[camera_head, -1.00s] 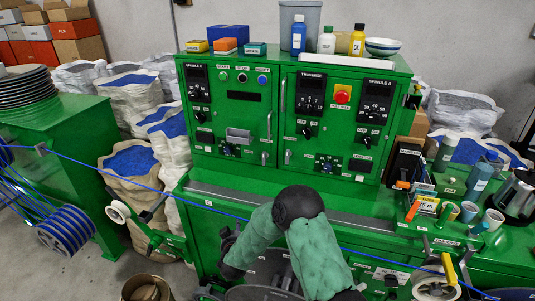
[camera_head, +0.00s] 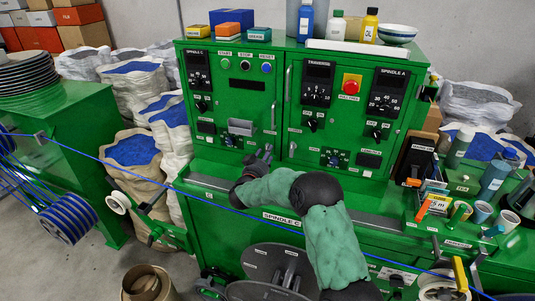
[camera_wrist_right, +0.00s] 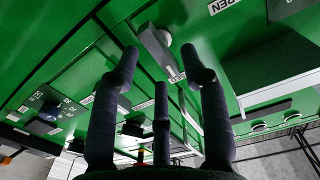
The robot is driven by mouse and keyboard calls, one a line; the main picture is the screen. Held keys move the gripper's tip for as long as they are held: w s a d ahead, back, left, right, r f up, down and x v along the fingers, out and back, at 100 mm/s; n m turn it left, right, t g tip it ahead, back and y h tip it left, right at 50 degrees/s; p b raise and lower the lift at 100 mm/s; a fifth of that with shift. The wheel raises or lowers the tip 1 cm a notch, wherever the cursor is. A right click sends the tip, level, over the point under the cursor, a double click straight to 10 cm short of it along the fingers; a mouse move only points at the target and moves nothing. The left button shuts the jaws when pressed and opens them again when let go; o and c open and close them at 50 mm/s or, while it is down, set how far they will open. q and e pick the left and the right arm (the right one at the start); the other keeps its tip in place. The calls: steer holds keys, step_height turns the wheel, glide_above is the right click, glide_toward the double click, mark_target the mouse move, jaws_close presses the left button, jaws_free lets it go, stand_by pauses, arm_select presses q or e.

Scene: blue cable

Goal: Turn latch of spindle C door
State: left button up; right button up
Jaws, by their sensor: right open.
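The upper left cabinet door (camera_head: 236,92) is green and carries a "SPINDLE C" label at its top left. It looks closed. My right gripper (camera_head: 264,154) is at the door's lower right corner in the head view, small and partly hidden by its own wrist. In the right wrist view my right gripper (camera_wrist_right: 165,62) has its dark fingers spread with nothing held. A grey latch block (camera_wrist_right: 156,45) shows between and just beyond the fingertips, beside a door seam. I cannot tell whether a finger touches it. My left gripper is not in view.
A blue cable (camera_head: 180,190) runs slantwise across the cabinet front. A grey ledge (camera_head: 380,226) lies below the doors. Bottles and boxes (camera_head: 228,18) stand on top. A second door with a red button (camera_head: 351,84) adjoins on the right.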

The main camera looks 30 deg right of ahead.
steer(key=shift+x, duration=1.15)
jaws_close()
